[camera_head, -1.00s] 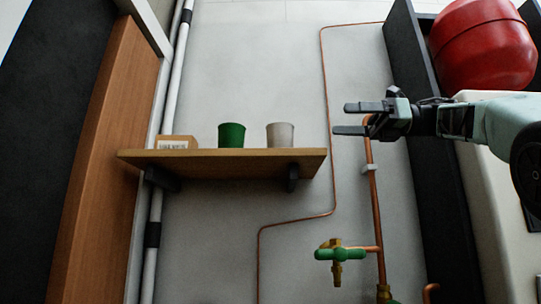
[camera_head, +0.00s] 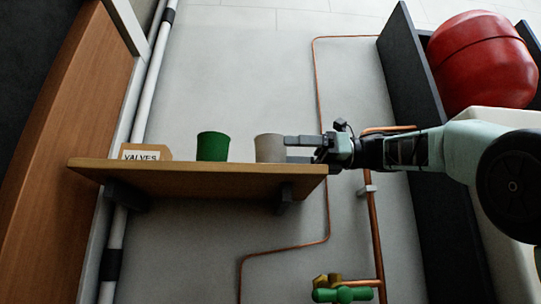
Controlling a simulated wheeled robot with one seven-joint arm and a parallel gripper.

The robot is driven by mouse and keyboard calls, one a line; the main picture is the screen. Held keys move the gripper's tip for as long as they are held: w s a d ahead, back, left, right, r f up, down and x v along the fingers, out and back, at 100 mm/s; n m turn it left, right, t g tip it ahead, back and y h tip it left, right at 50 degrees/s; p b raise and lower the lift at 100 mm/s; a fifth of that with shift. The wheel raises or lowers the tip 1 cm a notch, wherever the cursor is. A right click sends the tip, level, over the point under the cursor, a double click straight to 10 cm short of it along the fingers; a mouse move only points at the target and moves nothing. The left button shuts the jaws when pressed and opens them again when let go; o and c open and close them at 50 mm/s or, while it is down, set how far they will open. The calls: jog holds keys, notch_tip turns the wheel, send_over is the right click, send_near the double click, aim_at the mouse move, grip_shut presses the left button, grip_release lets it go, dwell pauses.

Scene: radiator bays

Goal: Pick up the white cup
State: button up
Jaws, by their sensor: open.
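The white cup (camera_head: 269,148), greyish in this light, stands upright near the right end of a wooden shelf (camera_head: 200,180). My gripper (camera_head: 289,148) reaches in from the right at the height of the cup. Its fingers are open, one above the other in the picture, with their tips at the cup's right edge. I cannot tell whether the fingers touch the cup or overlap it only in the view.
A green cup (camera_head: 213,146) stands left of the white cup with a small gap. A sign reading "VALVES" (camera_head: 145,152) sits at the shelf's left. A copper pipe (camera_head: 318,90), a green-handled valve (camera_head: 342,295) and a red tank (camera_head: 482,60) are to the right.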

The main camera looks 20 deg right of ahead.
aim_at(256, 149)
jog(key=p+x, duration=0.2)
jog(key=x, duration=0.1)
jog(key=p+x, duration=0.1)
jog(key=shift+a+r, duration=0.2)
jog(key=shift+r, duration=0.1)
jog(key=shift+w+a+f, duration=0.1)
jog(key=shift+w+a, duration=0.05)
jog(key=shift+a, duration=0.2)
jog(key=c, duration=1.1)
jog(key=shift+o, duration=0.2)
